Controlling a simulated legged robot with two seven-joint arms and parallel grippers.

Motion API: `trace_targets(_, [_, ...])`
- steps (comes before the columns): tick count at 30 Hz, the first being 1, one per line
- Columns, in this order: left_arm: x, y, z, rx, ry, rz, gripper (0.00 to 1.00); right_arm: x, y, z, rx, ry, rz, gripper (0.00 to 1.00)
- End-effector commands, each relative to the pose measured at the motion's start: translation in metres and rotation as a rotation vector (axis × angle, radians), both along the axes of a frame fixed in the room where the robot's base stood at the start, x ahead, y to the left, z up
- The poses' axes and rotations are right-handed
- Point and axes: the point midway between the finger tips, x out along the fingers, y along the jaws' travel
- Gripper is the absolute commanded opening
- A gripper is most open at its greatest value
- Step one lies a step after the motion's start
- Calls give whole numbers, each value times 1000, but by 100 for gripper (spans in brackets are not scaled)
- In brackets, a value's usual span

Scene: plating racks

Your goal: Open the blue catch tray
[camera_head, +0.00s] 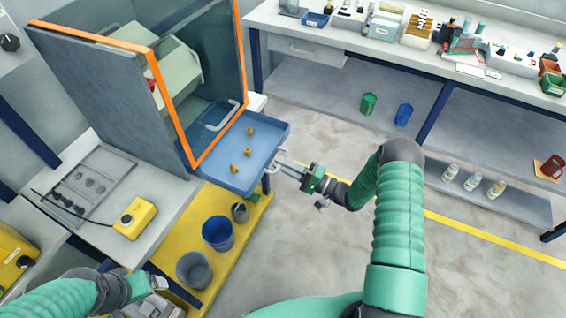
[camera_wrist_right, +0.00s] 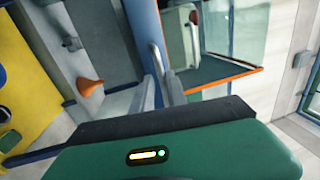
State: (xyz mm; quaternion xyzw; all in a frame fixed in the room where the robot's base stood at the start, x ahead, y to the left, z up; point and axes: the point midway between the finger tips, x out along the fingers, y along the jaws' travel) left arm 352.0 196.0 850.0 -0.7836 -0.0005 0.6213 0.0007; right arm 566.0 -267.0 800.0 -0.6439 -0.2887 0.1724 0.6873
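The blue catch tray (camera_head: 215,176) sticks out from the lower front of the orange-framed cabinet (camera_head: 150,75) in the head view. Several small brass-coloured parts (camera_head: 248,131) lie in it. Its pale handle (camera_head: 271,160) is on the side facing my right gripper. My right gripper (camera_head: 279,165) has its fingertips at this handle; I cannot tell whether they are clamped on it. In the right wrist view, the tray's blue edge (camera_wrist_right: 145,30) and handle (camera_wrist_right: 155,58) lie just beyond the fingers. My left gripper (camera_head: 156,283) is low at the left, away from the tray.
A yellow platform below the tray holds a blue bucket (camera_head: 218,235), a grey bucket (camera_head: 194,272) and a small grey cup (camera_head: 240,212). A yellow box (camera_head: 135,219) sits on the left bench. The floor right of the tray is clear.

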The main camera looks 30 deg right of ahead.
Motion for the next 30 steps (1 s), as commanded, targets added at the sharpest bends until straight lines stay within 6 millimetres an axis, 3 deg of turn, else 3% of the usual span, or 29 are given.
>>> trace_targets(8, [0, 0, 0, 0, 0, 0, 83, -5, -8, 1, 1, -6, -6, 18])
trace_targets(22, [0, 0, -5, 0, 0, 0, 83, -101, -83, -25, 1, -2, -5, 18])
trace_targets(30, [0, 0, -7, 0, 0, 0, 83, -129, -103, -31, 1, -1, -1, 18])
